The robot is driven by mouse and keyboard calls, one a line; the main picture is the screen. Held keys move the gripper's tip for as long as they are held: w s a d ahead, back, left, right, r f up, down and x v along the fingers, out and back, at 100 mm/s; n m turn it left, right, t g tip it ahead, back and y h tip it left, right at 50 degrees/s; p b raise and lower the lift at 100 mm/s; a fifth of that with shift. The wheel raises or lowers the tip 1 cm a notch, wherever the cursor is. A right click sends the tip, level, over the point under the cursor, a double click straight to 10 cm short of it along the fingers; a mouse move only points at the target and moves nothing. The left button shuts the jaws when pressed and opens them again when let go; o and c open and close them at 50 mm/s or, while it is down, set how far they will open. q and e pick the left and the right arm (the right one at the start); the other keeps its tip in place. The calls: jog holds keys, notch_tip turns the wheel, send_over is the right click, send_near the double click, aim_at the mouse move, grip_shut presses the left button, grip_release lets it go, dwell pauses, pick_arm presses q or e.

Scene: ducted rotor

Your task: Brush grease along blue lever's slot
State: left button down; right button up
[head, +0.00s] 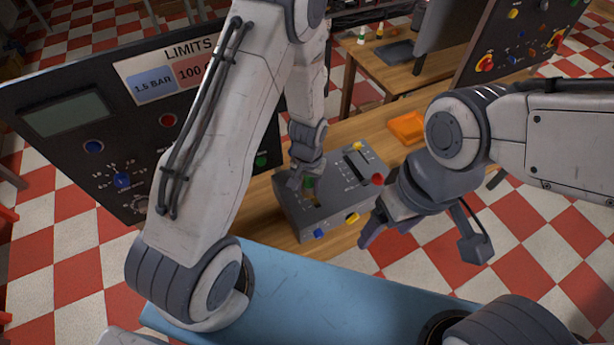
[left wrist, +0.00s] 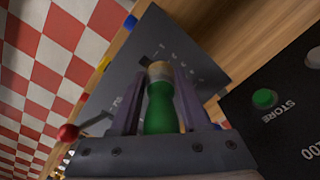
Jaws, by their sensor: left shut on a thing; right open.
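A grey control box (head: 300,212) stands on the wooden table. A blue knob (head: 319,233), which I take for the blue lever's, is at its front edge; it also shows in the left wrist view (left wrist: 130,22). I cannot make out its slot clearly. My left gripper (head: 304,182) is above the box's left part. It is shut on a green-handled brush (left wrist: 160,108) with a pale tip end, also a small green patch in the head view (head: 309,182). Whether the brush touches the box is unclear. My right gripper (head: 378,222) is open and empty, right of the box.
The box also carries a yellow front knob (head: 352,218), a red knob (head: 377,179) and a yellow back knob (head: 357,146). An orange tray-like thing (head: 407,127) lies behind. A black panel (head: 60,150) with a LIMITS sign stands left. A green STORE button (left wrist: 264,98) is close by.

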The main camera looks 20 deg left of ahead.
aim_at(309, 181)
pick_arm(q)
jog(key=shift+r+p, duration=0.75)
jog(key=shift+r, duration=0.55)
jog(key=shift+f, duration=0.1)
